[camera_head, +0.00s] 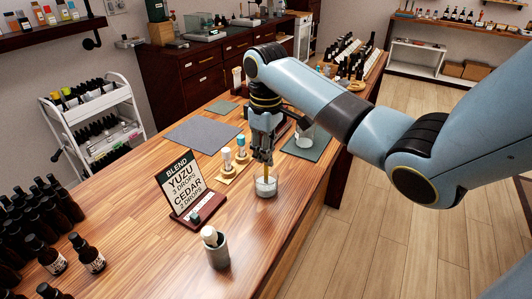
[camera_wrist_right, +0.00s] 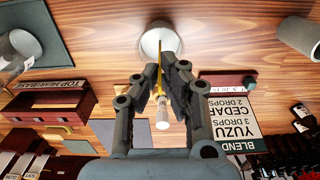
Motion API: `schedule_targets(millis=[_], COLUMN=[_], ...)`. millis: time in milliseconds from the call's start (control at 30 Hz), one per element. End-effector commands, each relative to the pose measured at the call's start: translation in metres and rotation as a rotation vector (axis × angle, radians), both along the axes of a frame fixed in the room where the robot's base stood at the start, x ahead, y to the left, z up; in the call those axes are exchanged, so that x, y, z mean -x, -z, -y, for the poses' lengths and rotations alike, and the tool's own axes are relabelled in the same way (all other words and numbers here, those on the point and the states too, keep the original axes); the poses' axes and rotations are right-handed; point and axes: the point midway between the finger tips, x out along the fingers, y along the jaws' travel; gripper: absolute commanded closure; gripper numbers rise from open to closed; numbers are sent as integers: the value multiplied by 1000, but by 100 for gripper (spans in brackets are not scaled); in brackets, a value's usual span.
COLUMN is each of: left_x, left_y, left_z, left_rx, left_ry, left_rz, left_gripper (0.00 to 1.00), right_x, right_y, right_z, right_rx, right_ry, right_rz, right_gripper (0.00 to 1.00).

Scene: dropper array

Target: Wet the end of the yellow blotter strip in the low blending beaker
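My left gripper is not in view.
A blend card (camera_head: 184,186) reads yuzu 3 drops, cedar 2 drops. Dropper bottles on a wooden stand (camera_head: 231,171) are left of the beaker. A grey mat (camera_head: 203,134) lies behind; dark bottles crowd the left.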

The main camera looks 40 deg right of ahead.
Motion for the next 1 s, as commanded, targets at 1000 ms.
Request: schedule_targets(millis=[1000], left_x=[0], left_y=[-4], left_z=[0], left_rx=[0], left_ry=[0], left_rz=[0], left_gripper=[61], right_x=[0], right_y=[-65], right_z=[0], right_rx=[1], right_ry=[1], right_rz=[0], right_gripper=[100])
